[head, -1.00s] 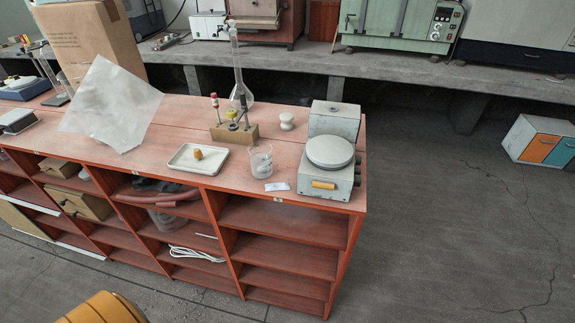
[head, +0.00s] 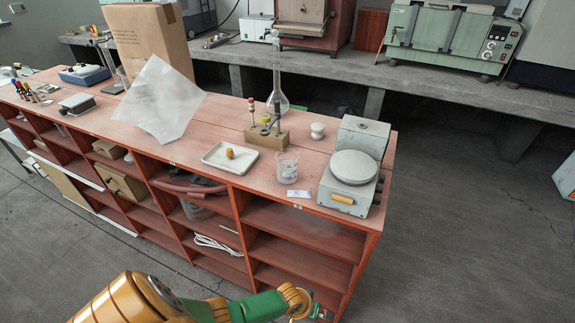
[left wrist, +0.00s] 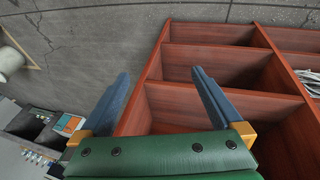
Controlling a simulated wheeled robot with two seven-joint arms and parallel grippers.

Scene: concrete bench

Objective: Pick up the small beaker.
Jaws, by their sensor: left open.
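The small beaker (head: 286,167) is clear glass and stands upright on the red bench top (head: 225,138), between the white tray and the grey balance-like device. Something pale shows inside its lower part. My left arm comes in low in the head view, below the bench top and in front of the shelves, with its hand cut by the bottom edge. In the left wrist view my left gripper (left wrist: 161,73) is open, its two blue fingers apart with nothing between them. The beaker is not in that view. My right gripper is in neither view.
Left of the beaker is a white tray (head: 217,162) with a small brown item. A wooden stand (head: 258,139) and tall flask (head: 276,100) are behind. The grey device (head: 340,193) stands close on the right, and a small white card (head: 299,194) lies in front.

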